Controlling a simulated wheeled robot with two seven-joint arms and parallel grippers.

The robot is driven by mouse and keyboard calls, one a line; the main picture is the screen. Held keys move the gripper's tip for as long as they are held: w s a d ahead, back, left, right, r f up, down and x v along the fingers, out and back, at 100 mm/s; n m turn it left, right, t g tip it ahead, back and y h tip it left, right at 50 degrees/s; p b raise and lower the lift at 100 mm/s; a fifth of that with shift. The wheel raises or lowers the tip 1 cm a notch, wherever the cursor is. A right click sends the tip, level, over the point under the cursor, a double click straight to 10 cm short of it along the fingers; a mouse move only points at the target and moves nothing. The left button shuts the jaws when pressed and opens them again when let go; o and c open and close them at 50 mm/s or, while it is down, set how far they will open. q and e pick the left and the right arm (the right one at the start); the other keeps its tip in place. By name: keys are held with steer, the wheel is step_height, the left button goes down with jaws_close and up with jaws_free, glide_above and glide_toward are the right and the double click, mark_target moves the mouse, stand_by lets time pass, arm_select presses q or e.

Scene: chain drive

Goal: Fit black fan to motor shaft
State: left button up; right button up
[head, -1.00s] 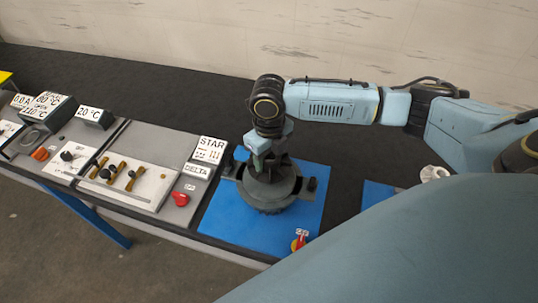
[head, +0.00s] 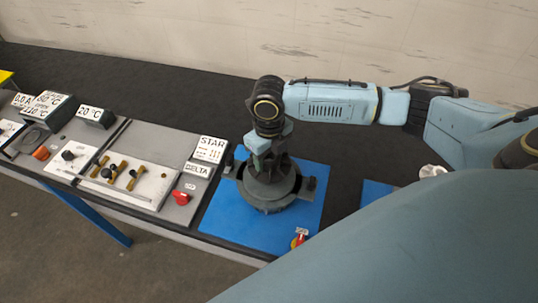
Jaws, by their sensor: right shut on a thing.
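The motor (head: 267,200) is a dark grey round body with side lugs, standing upright on a blue mat (head: 222,222). My right gripper (head: 265,165) points down over the motor's middle. It is shut on a dark piece, apparently the black fan (head: 270,187), directly over or on the motor. The fan's outline blends with the dark motor, and I cannot tell whether it sits on the shaft. The motor shaft is hidden behind the gripper and fan. My left gripper is not in view.
A red and yellow switch (head: 298,240) stands at the mat's front corner. Left are the STAR/DELTA sign (head: 209,149), a red knob (head: 181,197) and a terminal board (head: 150,195). A white part (head: 432,171) lies right, near a second blue mat (head: 375,192).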

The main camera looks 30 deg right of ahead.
mark_target(269, 167)
steer(key=shift+f+b, duration=1.1)
steer(key=shift+f, duration=1.25)
steer(key=o, duration=1.2)
steer(key=shift+c, duration=0.2)
steer(key=shift+r, duration=0.1)
step_height(269, 167, up, 13)
steer(key=shift+r+b, duration=0.15)
steer(key=shift+b, duration=0.3)
steer(key=shift+s, duration=0.1)
